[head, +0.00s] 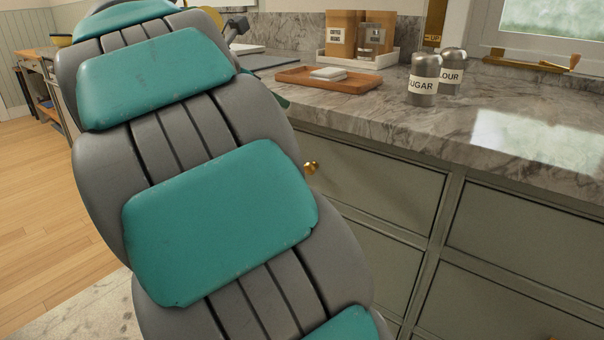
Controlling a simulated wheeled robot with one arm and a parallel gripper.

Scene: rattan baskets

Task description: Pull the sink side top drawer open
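A grey-green top drawer (385,188) sits under the marble counter, just right of my arm. Its front looks flush with the cabinet, so it appears shut. A round brass knob (311,168) shows beside my arm; the left part of this drawer is hidden behind the arm. A second top drawer (530,235) lies to the right, also flush, with no handle showing. No sink shows clearly, so I cannot tell which drawer is the sink-side one. My gripper is not visible; my grey and teal arm fills the left and centre.
The marble counter (400,125) overhangs the drawers. On it are a wooden tray (328,83), a sugar canister (423,82), a flour canister (453,75) and boxed jars (345,38). Lower drawers (375,260) are below. Wooden floor (45,210) lies open at left.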

